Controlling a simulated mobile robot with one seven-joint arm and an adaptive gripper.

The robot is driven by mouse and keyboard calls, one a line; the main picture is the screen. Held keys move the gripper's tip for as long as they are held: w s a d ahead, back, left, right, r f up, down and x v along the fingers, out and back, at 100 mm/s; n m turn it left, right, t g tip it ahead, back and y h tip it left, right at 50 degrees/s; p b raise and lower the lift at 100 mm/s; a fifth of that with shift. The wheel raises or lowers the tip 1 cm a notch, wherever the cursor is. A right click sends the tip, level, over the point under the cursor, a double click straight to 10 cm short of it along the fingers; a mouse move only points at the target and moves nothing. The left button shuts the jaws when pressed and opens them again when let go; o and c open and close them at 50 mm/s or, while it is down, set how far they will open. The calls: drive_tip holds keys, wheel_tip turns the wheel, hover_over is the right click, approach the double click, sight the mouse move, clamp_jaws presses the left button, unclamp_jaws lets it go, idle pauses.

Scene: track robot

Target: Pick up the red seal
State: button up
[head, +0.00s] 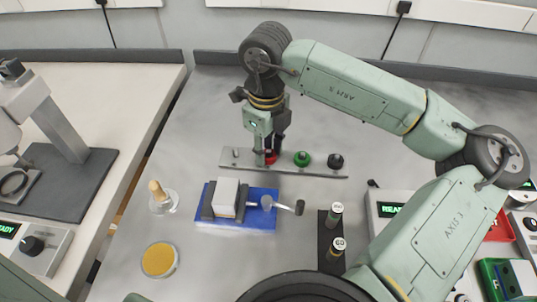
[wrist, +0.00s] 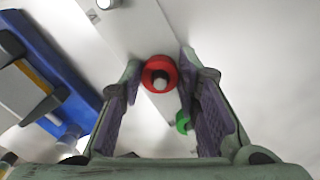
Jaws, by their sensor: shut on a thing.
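The red seal (head: 270,158) is at the left part of a grey metal strip (head: 233,158) on the bench. In the wrist view the red seal (wrist: 159,73) is a ring around a pale peg, between the tips of my gripper (wrist: 160,76). In the head view my gripper (head: 265,150) points straight down over the seal and partly hides it. Its fingers are shut on the red seal. I cannot tell whether the seal is raised off the strip.
On the strip to the right are a green seal (head: 302,158) and a black one (head: 336,161). A blue-based vise (head: 262,220) with a grey block stands in front. A yellow-filled dish (head: 160,260) and a black holder (head: 326,262) with weights are nearer. Bench left of the strip is clear.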

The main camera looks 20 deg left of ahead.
drive_tip(key=shift+c, duration=1)
